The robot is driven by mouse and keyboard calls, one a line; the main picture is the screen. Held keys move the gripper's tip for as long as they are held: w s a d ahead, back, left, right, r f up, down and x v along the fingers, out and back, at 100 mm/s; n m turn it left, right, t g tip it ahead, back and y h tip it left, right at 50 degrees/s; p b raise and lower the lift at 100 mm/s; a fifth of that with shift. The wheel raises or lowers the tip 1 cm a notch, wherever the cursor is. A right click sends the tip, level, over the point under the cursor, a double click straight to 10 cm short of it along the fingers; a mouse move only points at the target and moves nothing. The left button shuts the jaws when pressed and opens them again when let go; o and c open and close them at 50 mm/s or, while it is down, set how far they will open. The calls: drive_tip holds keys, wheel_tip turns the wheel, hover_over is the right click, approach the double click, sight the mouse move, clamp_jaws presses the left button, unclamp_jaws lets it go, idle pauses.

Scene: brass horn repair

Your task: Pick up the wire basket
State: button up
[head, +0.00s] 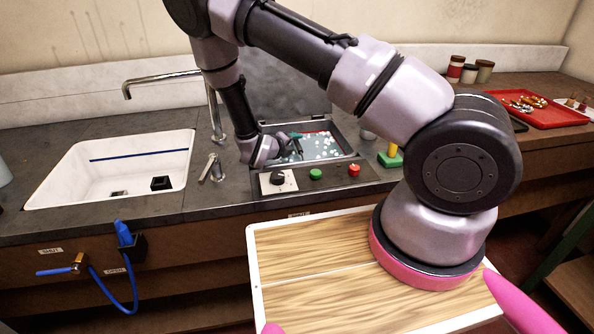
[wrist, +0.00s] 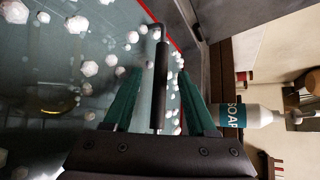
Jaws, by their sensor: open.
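The wire basket is mostly hidden in the bubbly liquid of the tank (head: 322,147). What seems to be its handle, a thin metal bar with a black grip (wrist: 160,88), shows in the wrist view. My gripper (head: 296,141) is over the tank, at its left part in the head view. In the wrist view its two green fingers (wrist: 160,80) are open, one on each side of the black grip, with a gap on both sides. A blurred yellowish shape (wrist: 60,102) shows under the liquid.
The tank's front panel has a dial (head: 278,178), a green button (head: 316,174) and a red button (head: 354,170). A white sink (head: 110,170) with taps is left. A soap bottle (wrist: 252,115) stands beside the tank. A red tray (head: 550,116) is far right.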

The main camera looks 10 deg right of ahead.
clamp_jaws()
idle(1.3)
